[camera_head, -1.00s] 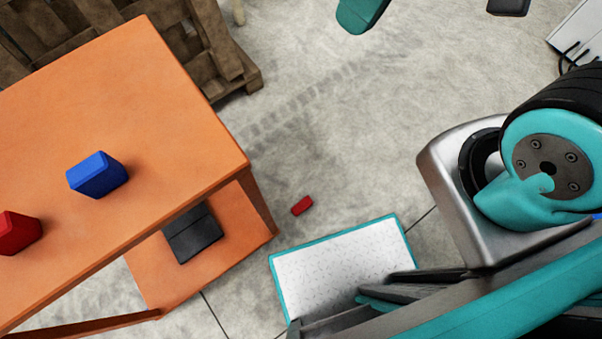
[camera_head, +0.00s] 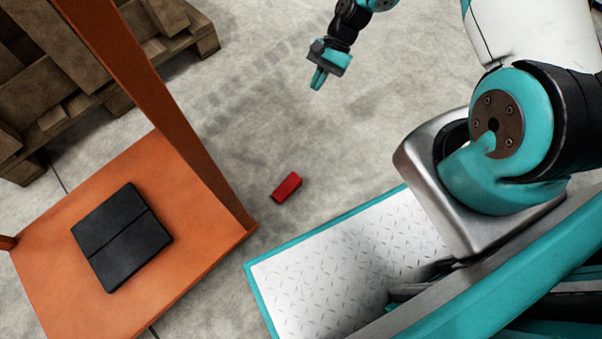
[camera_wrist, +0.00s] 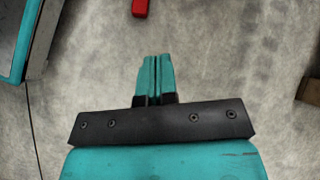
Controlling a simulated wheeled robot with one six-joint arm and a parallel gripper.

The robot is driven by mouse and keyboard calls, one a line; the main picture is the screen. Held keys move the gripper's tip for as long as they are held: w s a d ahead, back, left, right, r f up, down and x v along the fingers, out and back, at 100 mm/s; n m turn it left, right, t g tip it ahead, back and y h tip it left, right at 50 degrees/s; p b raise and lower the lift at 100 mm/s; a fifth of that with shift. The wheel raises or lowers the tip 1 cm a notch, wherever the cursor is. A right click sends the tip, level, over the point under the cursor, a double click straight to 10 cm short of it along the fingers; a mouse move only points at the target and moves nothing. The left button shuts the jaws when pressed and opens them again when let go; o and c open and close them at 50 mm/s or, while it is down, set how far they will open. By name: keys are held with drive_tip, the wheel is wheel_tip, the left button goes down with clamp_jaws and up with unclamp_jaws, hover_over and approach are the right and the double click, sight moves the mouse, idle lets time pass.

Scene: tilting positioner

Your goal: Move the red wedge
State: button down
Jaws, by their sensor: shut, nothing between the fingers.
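The red wedge (camera_head: 286,187) lies on the grey concrete floor, between the orange table's leg and my base. In the wrist view the red wedge (camera_wrist: 140,7) shows at the top edge, partly cut off, ahead of the fingertips and slightly left of them. My gripper (camera_head: 317,85) is above the floor, farther back than the wedge in the head view and apart from it. Its teal fingers (camera_wrist: 155,62) are closed together with nothing between them.
The orange table's lower shelf (camera_head: 60,240) holds a dark flat case (camera_head: 121,236); the table leg (camera_head: 165,110) rises near the wedge. A wooden pallet (camera_head: 60,75) stands at the back left. Floor (camera_head: 250,110) around the wedge is mostly clear.

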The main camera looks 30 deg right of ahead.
sight(292, 182)
drive_tip(key=s+d+f+m+y+b, duration=0.1)
drive_tip(key=s+f+m+b, duration=0.15)
drive_tip(key=f, duration=0.75)
drive_tip(key=s+d+f+m+b, duration=0.15)
drive_tip(key=f+b, duration=0.25)
drive_tip(key=f, duration=0.7)
drive_tip(key=b+x, duration=0.2)
drive_tip(key=x, duration=0.1)
drive_tip(key=b+x, duration=0.1)
drive_tip(key=x, duration=0.3)
drive_tip(key=b+x, duration=0.2)
drive_tip(key=x, duration=0.2)
drive_tip(key=shift+s+a+r+b, duration=0.25)
drive_tip(key=shift+a+r+b, duration=0.05)
drive_tip(key=shift+s+a+r+b, duration=0.15)
drive_tip(key=shift+a+b, duration=0.1)
drive_tip(key=shift+a, duration=0.3)
drive_tip(key=shift+s+a+r+b, duration=0.1)
drive_tip(key=shift+s+a+b, duration=0.1)
drive_tip(key=shift+a, duration=0.35)
drive_tip(key=shift+s+a+r, duration=0.2)
drive_tip(key=shift+a, duration=0.4)
